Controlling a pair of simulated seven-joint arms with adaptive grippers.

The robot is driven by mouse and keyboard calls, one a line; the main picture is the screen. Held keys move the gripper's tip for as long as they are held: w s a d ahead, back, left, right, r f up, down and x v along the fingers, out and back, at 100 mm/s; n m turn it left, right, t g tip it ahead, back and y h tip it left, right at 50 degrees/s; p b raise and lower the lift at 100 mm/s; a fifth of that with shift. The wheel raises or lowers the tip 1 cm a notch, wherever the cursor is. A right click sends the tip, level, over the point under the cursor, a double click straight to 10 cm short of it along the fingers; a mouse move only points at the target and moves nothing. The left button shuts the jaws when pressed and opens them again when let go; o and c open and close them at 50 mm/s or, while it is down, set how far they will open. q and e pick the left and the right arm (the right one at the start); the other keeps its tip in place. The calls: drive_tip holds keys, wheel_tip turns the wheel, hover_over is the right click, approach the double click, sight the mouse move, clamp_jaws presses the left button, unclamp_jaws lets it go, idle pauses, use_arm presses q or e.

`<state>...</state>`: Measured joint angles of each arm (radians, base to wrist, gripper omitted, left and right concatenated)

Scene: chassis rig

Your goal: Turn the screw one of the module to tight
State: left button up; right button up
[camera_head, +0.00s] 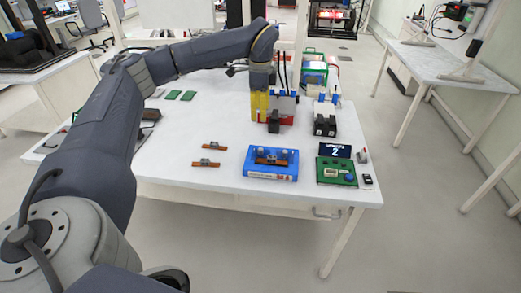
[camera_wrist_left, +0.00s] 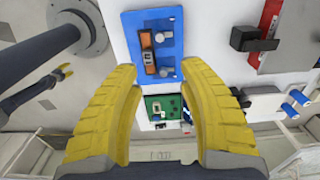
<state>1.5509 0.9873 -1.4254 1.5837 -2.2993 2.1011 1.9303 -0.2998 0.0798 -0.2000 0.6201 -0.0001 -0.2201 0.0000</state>
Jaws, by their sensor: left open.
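The module (camera_head: 271,160) is an orange-brown bar on a blue tray (camera_head: 257,174) near the table's front edge. Two grey screw knobs (camera_wrist_left: 161,36) (camera_wrist_left: 166,72) show beside it in the left wrist view. Which is screw one is not readable. My left gripper (camera_head: 260,108) is open and empty, its yellow fingers pointing down behind the tray in the head view. In the left wrist view, its fingertips (camera_wrist_left: 162,72) stand apart, with the tray's lower end between and beyond them. My right gripper (camera_wrist_left: 65,72) is small at the left of the left wrist view; its jaws are unclear.
A green board (camera_head: 328,175) with a dark "2" display (camera_head: 335,151) stands right of the tray. Two more brown bars (camera_head: 214,146) (camera_head: 206,162) lie to the left. Black blocks (camera_head: 325,125) and a red-grey rack (camera_head: 286,107) stand behind. The table's left front is mostly clear.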

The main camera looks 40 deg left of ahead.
sight(260, 149)
use_arm(q)
wheel_tip(260, 149, down, 17)
idle(0.6)
drive_tip(key=shift+o, duration=0.3)
clamp_jaws()
